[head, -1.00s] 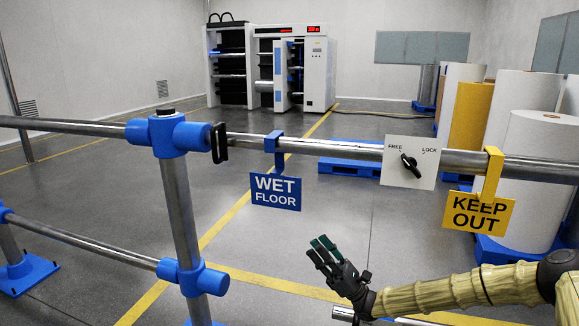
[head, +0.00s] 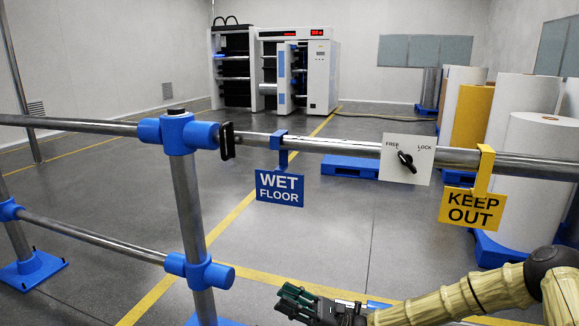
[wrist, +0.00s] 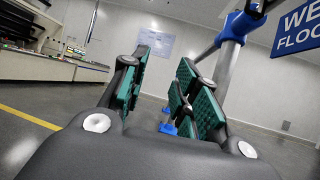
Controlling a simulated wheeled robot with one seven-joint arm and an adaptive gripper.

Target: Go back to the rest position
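My gripper (head: 288,300) is low at the bottom of the head view, below the railing and right of its blue-jointed post. Its dark fingers have green pads. In the wrist view my gripper (wrist: 160,78) has its two padded fingers apart, with nothing between them. The arm reaches in from the lower right corner of the head view. The task names no object.
A metal rail (head: 345,146) crosses the head view. On it hang a blue WET FLOOR sign (head: 279,188), a yellow KEEP OUT sign (head: 471,207) and a white FREE/LOCK plate (head: 425,172) with a black knob (head: 407,161). White rolls (head: 525,185) stand behind at right.

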